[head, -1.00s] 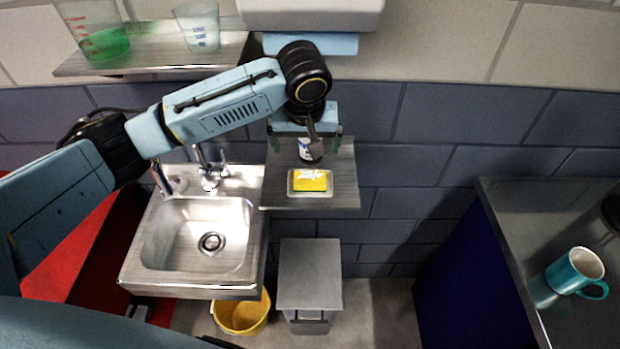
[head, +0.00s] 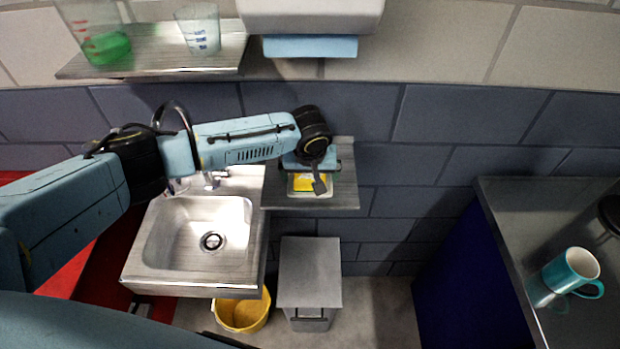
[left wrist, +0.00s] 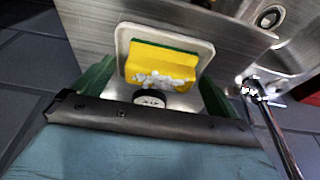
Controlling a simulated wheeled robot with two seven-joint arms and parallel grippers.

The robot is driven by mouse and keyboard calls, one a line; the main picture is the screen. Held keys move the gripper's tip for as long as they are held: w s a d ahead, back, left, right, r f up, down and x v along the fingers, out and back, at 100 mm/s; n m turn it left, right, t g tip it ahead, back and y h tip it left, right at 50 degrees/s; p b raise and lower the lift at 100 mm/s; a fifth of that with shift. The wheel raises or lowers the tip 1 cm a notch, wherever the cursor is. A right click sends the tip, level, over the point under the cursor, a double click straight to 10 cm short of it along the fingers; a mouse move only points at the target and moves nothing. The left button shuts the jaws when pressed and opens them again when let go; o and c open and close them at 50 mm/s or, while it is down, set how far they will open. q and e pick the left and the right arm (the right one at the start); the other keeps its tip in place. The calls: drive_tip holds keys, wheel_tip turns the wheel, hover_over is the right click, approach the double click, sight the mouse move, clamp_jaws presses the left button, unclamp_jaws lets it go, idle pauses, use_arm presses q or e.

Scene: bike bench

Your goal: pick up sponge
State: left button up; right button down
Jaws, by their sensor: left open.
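The yellow sponge (head: 303,183) lies in a pale dish on a metal wall shelf (head: 345,190) right of the sink, partly hidden by my left arm. In the left wrist view the sponge (left wrist: 160,62) shows a green layer along one edge and white foam-like patches. The dish (left wrist: 122,40) surrounds it. My left gripper (left wrist: 155,90) is open. Its green fingers stand on either side of the sponge's near end, not closed on it. In the head view the left gripper (head: 308,178) is just over the dish, its fingertips hidden. My right gripper is not seen.
A small round black-and-white thing (left wrist: 150,98) is between the fingers. The sink (head: 200,235) and tap are left of the shelf. An upper shelf (head: 150,62) holds two beakers. A bin (head: 310,270) and yellow bucket stand below. A teal mug (head: 565,275) stands on the right bench.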

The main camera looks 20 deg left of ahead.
use_arm(q)
drive_tip(key=c, duration=1)
